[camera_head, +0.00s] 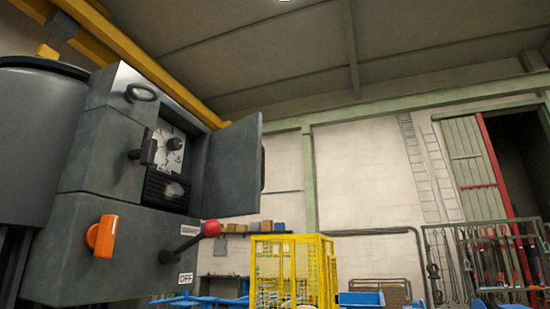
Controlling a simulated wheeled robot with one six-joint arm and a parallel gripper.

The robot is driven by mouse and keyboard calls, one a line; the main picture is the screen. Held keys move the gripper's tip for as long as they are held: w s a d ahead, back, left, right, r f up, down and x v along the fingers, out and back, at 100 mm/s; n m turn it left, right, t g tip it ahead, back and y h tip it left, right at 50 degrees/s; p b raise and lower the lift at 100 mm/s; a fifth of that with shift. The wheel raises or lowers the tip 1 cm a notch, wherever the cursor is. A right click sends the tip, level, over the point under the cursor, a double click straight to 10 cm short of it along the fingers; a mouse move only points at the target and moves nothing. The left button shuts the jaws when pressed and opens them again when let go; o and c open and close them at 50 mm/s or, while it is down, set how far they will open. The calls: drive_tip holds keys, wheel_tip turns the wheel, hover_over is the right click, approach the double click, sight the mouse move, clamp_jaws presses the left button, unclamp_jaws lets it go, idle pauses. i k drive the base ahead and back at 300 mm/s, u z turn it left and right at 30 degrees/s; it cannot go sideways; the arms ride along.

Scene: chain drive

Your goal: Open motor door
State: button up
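A large grey machine housing (75,235) fills the left of the head view. A flat grey door panel (230,168) stands swung out on the right side of its upper compartment, with a dark handle (262,170) on its outer edge. The compartment is exposed: it shows a pale dial plate (168,150) with a dark knob (175,144) and a dark slatted part (165,190) below. I cannot tell for certain that this panel is the motor door. My gripper is not in view.
An orange handle (101,237) and a red-ball lever (210,228) stick out below the compartment, near an "OFF" label (185,278). A yellow cage (290,270) stands at lower centre. Chains hang on a rack (480,260) at right. A yellow beam (130,50) runs overhead.

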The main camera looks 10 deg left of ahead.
sight(235, 180)
drive_tip(key=z, duration=0.5)
drive_tip(key=i, duration=1.1)
drive_tip(key=u, duration=0.45)
